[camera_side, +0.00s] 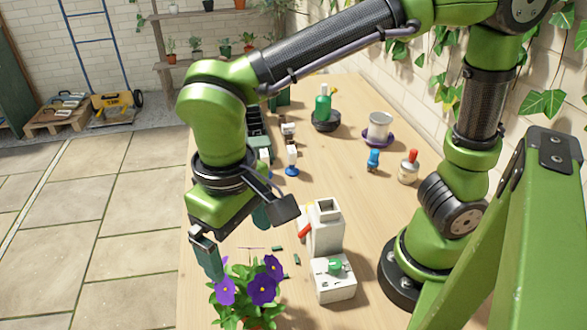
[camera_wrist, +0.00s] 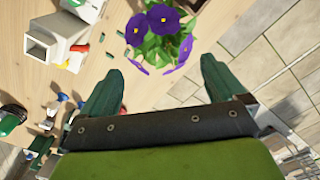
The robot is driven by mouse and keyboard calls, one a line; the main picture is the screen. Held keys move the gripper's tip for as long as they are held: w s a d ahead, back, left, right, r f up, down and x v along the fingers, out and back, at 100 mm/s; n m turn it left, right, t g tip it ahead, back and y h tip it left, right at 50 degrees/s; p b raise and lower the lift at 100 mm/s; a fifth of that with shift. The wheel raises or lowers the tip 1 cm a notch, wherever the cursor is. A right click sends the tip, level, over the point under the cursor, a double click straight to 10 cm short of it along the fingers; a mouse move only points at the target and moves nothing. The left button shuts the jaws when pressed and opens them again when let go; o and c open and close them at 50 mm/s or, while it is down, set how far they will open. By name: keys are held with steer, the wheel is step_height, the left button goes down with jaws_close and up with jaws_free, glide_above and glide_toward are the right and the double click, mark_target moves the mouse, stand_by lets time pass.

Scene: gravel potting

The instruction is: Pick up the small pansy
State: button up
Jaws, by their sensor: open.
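The small pansy (camera_side: 242,291) has purple flowers with yellow centres and green leaves. It stands at the near end of the wooden table, and its lower part is cut off by the bottom edge of the side view. My gripper (camera_side: 232,257) hangs just above and behind the pansy, apart from it as far as I can tell. In the wrist view the pansy (camera_wrist: 158,38) shows at the top, beyond the two green fingers of my gripper (camera_wrist: 160,85). The fingers are spread wide with nothing between them. The pansy's pot is mostly hidden by leaves.
A white hopper-like device (camera_side: 325,228) and a white box with a green knob (camera_side: 333,277) stand right of the pansy. Small green pieces (camera_side: 277,248) lie nearby. A green bottle (camera_side: 323,105), a purple saucer (camera_side: 391,138) and a red-topped bottle (camera_side: 409,167) stand farther back.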

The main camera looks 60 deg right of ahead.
mark_target(249, 292)
step_height(249, 292, down, 16)
steer(key=shift+f, duration=0.15)
stand_by(0.4)
steer(key=c, duration=1.3)
steer(key=shift+o, duration=0.2)
